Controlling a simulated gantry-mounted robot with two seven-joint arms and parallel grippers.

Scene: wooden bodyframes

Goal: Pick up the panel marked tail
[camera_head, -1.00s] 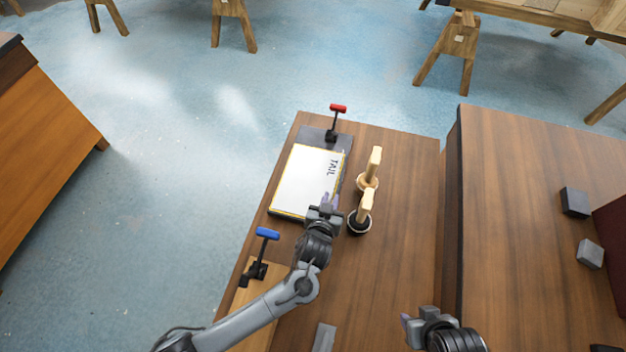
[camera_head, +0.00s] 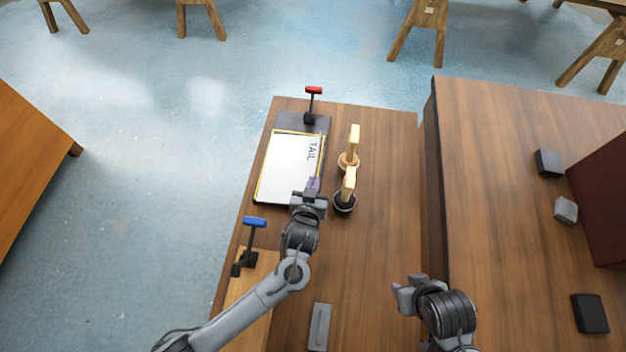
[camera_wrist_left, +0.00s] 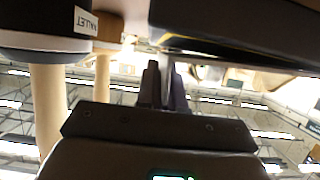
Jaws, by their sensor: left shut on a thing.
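The panel marked TAIL (camera_head: 287,166) is white with a yellow edge and lies over a dark grey board on the wooden bench. My left gripper (camera_head: 313,186) is at the panel's near right corner, shut on it. In the left wrist view the left fingers (camera_wrist_left: 165,88) point at the dark underside (camera_wrist_left: 225,30) near the top; the exact contact is hard to make out. My right gripper (camera_head: 405,290) is over the bench's near right part, apart from the panel; its finger gap is not clear.
Two wooden-handled tools (camera_head: 349,185) stand just right of the panel. A red-topped clamp (camera_head: 313,100) is behind it and a blue-topped clamp (camera_head: 252,235) is in front. A grey block (camera_head: 319,327) lies near the front. A second bench (camera_head: 500,200) stands at right.

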